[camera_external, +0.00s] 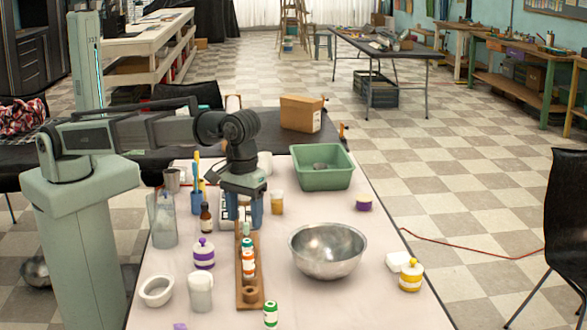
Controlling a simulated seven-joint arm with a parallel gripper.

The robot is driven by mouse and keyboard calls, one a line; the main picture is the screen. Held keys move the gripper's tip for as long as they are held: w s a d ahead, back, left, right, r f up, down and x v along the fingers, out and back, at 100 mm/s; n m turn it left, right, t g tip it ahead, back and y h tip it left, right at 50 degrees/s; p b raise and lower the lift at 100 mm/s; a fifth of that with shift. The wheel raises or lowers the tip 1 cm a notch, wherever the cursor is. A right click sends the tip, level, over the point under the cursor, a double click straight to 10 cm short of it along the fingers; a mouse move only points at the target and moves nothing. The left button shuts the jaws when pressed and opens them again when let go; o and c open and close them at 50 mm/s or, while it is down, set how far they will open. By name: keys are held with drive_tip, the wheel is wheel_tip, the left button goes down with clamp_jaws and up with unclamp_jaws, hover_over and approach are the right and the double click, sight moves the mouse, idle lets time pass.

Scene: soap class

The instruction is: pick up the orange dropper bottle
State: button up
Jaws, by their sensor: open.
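A small orange-and-white bottle (249,266), which looks like the orange dropper bottle, stands upright in a long wooden rack (248,305). A green-topped bottle (247,245) stands just behind it in the same rack, and a pale green one (245,229) is behind that. My gripper (243,214) points down over the far end of the rack with its blue fingers apart. It is beyond the orange bottle, with nothing visibly held. The gap between the fingers is partly hard to make out.
A steel bowl (327,250) stands right of the rack, with a green tub (322,168) behind. A purple-and-white bottle (204,254), a brown bottle (206,218) and a white jar (200,291) stand left. A green-and-white bottle (271,315) is near the front.

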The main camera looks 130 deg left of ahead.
sight(248, 254)
wheel_tip(248, 254, down, 14)
drive_tip(key=n, duration=0.5)
drive_tip(key=shift+a, duration=0.15)
drive_tip(key=shift+r, duration=0.1)
drive_tip(key=c, duration=1.1)
drive_tip(key=shift+r, duration=0.1)
idle(0.4)
